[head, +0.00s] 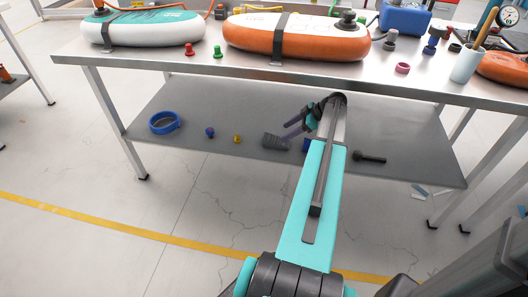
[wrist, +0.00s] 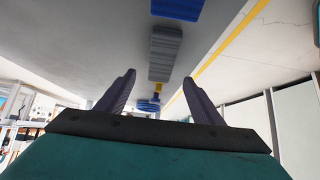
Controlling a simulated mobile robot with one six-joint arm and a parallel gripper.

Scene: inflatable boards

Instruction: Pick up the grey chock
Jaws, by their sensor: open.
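The grey chock (head: 275,141) is a ridged block lying on the lower shelf of the metal bench, near the shelf's front edge. In the wrist view the chock (wrist: 165,50) lies ahead, beyond the fingertips and in line with the space between them. My gripper (head: 291,130) reaches in under the tabletop and points left, just right of the chock and seemingly above it. Its purple fingers (wrist: 159,80) are apart with nothing between them. In the head view my arm hides part of the shelf right of the chock.
A blue object (head: 306,145) is partly hidden behind my arm. A yellow knob (head: 236,139), a blue knob (head: 210,132) and a blue ring (head: 164,122) lie left on the shelf (head: 190,105); a black tool (head: 370,157) lies right. The tabletop (head: 215,62) overhangs, crowded with inflatable boards.

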